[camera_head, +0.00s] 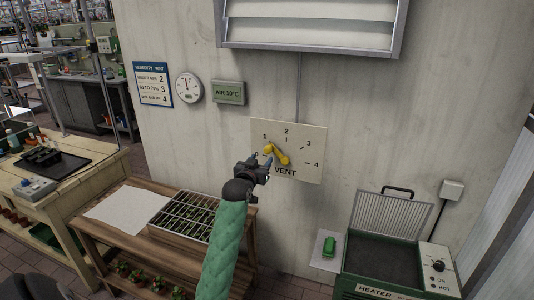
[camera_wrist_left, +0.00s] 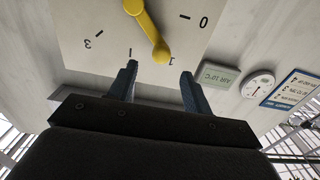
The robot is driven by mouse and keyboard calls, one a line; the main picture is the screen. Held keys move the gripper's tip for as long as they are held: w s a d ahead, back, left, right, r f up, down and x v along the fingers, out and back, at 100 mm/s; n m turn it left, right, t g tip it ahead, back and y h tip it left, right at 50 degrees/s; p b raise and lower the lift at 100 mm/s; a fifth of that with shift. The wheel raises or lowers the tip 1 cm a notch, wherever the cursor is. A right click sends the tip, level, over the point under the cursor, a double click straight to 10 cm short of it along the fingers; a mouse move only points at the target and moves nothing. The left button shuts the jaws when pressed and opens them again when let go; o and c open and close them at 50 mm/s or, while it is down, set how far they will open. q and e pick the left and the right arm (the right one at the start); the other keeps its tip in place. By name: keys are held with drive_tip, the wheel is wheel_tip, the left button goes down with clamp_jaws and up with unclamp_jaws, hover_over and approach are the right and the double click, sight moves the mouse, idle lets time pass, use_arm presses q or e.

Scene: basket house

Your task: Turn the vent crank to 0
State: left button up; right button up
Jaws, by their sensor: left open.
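The vent panel (camera_head: 310,142) is a pale plate on the wall, marked 0 to 4. Its yellow crank (camera_head: 277,155) has its knob end up and left of the hub, by the 1 mark. The crank also shows in the left wrist view (camera_wrist_left: 148,32), upside down, with 0 to the right. My left gripper (camera_head: 267,167) is open in front of the panel's left side and partly covers the 0 mark. In the left wrist view its fingertips (camera_wrist_left: 157,68) lie on either side of the knob's line; contact cannot be told. My right gripper is not in view.
A louvred vent (camera_head: 310,32) is above the panel. A heater (camera_head: 385,250) with an open lid stands at lower right. A wooden bench (camera_head: 110,243) with a seedling tray (camera_head: 185,215) is below left. An air display (camera_head: 228,93) and a gauge (camera_head: 188,87) hang on the wall.

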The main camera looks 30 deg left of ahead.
sight(266, 152)
use_arm(q)
drive_tip(key=p+x, duration=0.1)
drive_tip(key=x, duration=0.3)
drive_tip(key=shift+w+a+p, duration=0.15)
drive_tip(key=shift+w+p, duration=0.15)
drive_tip(key=shift+p, duration=0.1)
drive_tip(key=shift+w+a, duration=0.1)
drive_tip(key=shift+w, duration=0.45)
drive_tip(key=shift+w+a+f, duration=0.1)
drive_tip(key=shift+w+f, duration=0.05)
drive_tip(key=shift+w, duration=0.1)
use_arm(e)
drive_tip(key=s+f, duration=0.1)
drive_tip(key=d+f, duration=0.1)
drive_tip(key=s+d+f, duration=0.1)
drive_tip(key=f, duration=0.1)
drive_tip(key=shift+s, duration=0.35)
use_arm(q)
drive_tip(key=shift+c, duration=0.2)
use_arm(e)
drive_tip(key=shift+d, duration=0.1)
use_arm(q)
clamp_jaws()
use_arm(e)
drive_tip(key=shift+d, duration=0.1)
